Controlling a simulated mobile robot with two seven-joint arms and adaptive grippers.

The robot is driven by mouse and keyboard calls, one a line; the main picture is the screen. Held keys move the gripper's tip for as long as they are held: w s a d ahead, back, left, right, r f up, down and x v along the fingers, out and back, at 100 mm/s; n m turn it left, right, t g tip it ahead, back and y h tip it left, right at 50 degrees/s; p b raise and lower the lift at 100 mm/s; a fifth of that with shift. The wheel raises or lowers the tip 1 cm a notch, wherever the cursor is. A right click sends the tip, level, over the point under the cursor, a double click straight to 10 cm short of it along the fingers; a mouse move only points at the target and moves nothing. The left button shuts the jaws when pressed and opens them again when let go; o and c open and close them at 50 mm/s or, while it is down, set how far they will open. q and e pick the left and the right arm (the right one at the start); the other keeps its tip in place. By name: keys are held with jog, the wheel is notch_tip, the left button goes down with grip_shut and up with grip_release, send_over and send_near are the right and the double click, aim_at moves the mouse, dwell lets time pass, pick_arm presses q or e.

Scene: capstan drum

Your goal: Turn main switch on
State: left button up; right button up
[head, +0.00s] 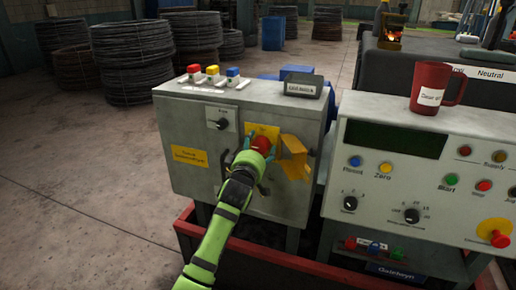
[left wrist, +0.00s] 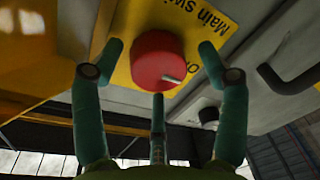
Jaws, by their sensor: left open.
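The main switch is a red round knob (head: 262,144) on a yellow plate (head: 262,130) on the front of the grey cabinet (head: 185,125). In the left wrist view the knob (left wrist: 157,58) has a small pale mark near its edge, and the plate (left wrist: 222,20) reads "Main swi", with the rest cut off. My left gripper (head: 257,152) is at the knob. Its green fingers (left wrist: 160,72) are spread on both sides and below it, apart from it in the picture. Contact cannot be told for certain. My right gripper is not in view.
An orange-yellow flap (head: 293,157) stands out right of the knob. A black rotary switch (head: 221,124) is at upper left on the cabinet. A control panel (head: 400,220) with a red mug (head: 430,87) on it stands to the right. Wire coils (head: 120,63) lie behind.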

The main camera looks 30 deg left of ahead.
pick_arm(q)
jog(key=shift+r, duration=0.1)
jog(key=c, duration=1.1)
